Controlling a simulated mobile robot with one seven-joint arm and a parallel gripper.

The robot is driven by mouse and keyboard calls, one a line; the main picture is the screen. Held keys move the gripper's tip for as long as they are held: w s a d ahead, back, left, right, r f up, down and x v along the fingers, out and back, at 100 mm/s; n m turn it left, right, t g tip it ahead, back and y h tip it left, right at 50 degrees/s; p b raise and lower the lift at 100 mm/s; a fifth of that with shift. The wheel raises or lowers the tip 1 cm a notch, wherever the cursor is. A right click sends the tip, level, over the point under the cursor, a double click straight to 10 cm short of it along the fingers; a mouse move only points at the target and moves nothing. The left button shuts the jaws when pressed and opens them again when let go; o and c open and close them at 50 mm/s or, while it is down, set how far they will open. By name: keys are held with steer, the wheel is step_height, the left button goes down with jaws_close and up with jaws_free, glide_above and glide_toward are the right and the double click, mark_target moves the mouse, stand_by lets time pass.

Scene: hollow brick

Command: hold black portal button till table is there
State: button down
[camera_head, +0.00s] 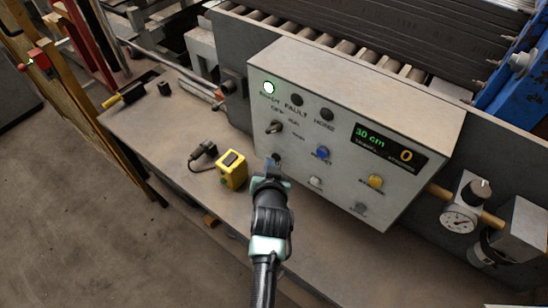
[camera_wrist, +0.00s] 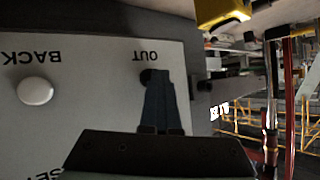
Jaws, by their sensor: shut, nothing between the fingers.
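The control box (camera_head: 335,185) has a sloped front with lamps, buttons and a display (camera_head: 388,147) reading 30 cm and 0. The black button (camera_wrist: 149,74), labelled OUT, is at my fingertips in the wrist view and partly hidden by them. My gripper (camera_head: 275,161) is shut and empty, its tips at the panel's lower left; it also shows in the wrist view (camera_wrist: 154,78). The tips appear to touch the button, but I cannot tell whether it is pressed in. The button is hidden behind the gripper in the head view.
A white button (camera_wrist: 35,91) labelled BACK is beside OUT. Blue (camera_head: 322,152) and yellow (camera_head: 376,181) buttons are farther right. A yellow device (camera_head: 232,170) with a black plug stands left of my gripper.

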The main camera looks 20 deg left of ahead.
steer(key=shift+s+a+p, duration=0.25)
steer(key=shift+s+p, duration=0.15)
steer(key=shift+s, duration=0.35)
steer(key=s+p, duration=0.1)
steer(key=s+a+p, duration=0.1)
steer(key=s, duration=0.1)
steer(key=s+p, duration=0.1)
steer(key=shift+s+a, duration=0.35)
steer(key=shift+a, duration=0.05)
